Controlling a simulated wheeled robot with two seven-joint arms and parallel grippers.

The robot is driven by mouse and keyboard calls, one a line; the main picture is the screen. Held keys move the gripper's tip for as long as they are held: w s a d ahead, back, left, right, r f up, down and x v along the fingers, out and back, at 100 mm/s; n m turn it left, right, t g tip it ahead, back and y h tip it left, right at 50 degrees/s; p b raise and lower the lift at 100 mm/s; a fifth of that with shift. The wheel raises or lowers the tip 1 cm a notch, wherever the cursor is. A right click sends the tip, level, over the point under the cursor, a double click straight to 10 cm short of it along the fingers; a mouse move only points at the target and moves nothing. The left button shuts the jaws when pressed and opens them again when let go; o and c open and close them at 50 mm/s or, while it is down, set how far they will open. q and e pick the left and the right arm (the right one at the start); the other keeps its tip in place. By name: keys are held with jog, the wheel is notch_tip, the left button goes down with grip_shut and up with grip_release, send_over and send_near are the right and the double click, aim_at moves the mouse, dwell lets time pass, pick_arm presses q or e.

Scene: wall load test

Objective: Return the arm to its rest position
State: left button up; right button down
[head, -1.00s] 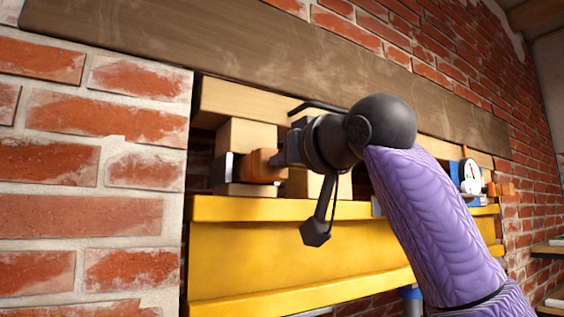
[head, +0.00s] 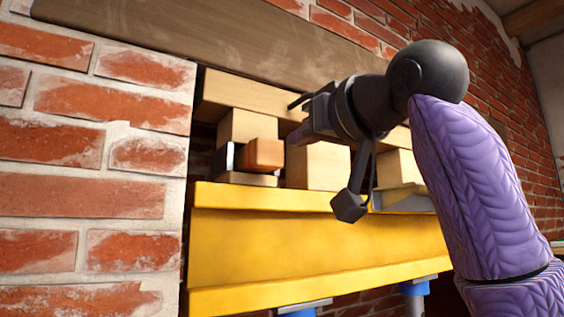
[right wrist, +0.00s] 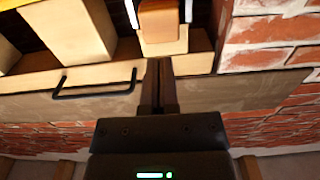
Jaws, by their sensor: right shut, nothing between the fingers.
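My right arm, in a purple quilted sleeve, comes in from the right in the head view. Its gripper (head: 297,138) is shut and empty, pointing left in front of the wall opening. It stands to the right of an orange-brown block (head: 262,154), apart from it as far as I can tell. In the right wrist view the closed dark fingers (right wrist: 160,88) point at the opening, with the orange-brown block (right wrist: 159,22) beyond the tips. My left gripper is not in view.
A yellow beam (head: 310,245) spans the opening under several pale wooden blocks (head: 318,166). A brown plank (head: 200,40) runs above. Brick wall (head: 90,150) stands at the left and right. Blue posts (head: 416,290) show below the beam.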

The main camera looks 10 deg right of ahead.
jog(key=shift+b+v, duration=0.35)
jog(key=shift+v, duration=0.9)
